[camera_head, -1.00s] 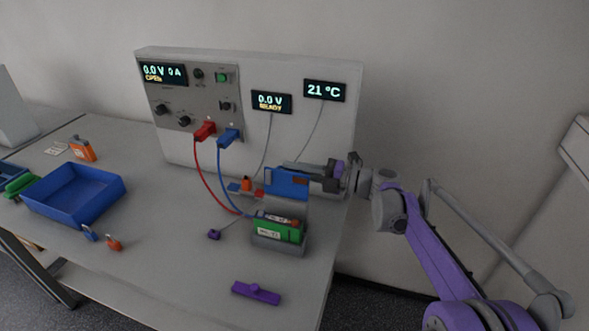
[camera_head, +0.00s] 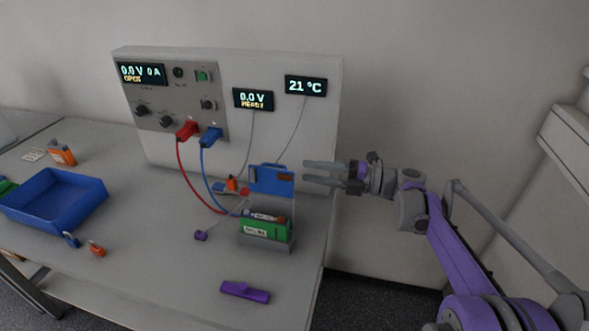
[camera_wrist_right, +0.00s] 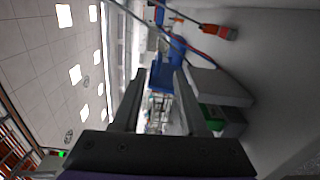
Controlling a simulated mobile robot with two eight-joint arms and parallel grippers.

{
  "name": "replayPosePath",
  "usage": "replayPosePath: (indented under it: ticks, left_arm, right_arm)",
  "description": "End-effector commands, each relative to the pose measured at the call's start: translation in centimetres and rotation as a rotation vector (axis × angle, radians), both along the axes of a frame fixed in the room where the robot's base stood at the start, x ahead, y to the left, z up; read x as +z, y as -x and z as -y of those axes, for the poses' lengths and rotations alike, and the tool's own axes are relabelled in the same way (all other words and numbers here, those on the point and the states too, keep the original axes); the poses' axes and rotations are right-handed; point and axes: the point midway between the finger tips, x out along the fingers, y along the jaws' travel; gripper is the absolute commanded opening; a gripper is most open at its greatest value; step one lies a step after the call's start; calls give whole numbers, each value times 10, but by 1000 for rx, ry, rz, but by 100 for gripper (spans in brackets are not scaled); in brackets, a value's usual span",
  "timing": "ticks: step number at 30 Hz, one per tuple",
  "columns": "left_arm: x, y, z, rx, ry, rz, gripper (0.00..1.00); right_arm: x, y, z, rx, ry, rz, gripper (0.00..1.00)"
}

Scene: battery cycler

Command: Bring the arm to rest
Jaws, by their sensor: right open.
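My right gripper (camera_head: 325,173) is open and empty. Its two grey fingers point left, in the air to the right of the blue block on the battery holder. The purple and grey right arm reaches in from the lower right. In the right wrist view the two fingers (camera_wrist_right: 157,100) stand apart with nothing between them. The green battery (camera_head: 265,227) sits in a grey holder (camera_head: 262,244) on the table, with the blue block (camera_head: 272,180) upright behind it. My left gripper does not show.
The cycler panel (camera_head: 235,130) stands at the back with a red plug (camera_head: 187,130) and a blue plug (camera_head: 211,137) in it. Right of the table is open.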

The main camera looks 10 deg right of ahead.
Motion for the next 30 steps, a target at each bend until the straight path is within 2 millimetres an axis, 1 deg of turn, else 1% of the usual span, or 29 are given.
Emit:
replayPosePath:
  ticks: [1,3,7,19,22,26,29,30]
  left_arm:
    - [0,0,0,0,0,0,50]
    - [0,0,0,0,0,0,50]
    - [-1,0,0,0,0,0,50]
    - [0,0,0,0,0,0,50]
    - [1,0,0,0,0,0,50]
    - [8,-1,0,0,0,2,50]
    - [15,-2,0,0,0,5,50]
    - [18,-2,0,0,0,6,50]
  right_arm:
    - [0,2,7,-1,0,0,42]
    - [0,5,13,-2,1,0,42]
    - [0,8,17,1,0,0,42]
    - [0,8,17,1,1,1,42]
    - [0,12,13,3,37,30,42]
    - [-5,30,-4,22,196,160,42]
    - [-14,55,-20,66,393,329,42]
    - [-19,66,-26,94,477,407,42]
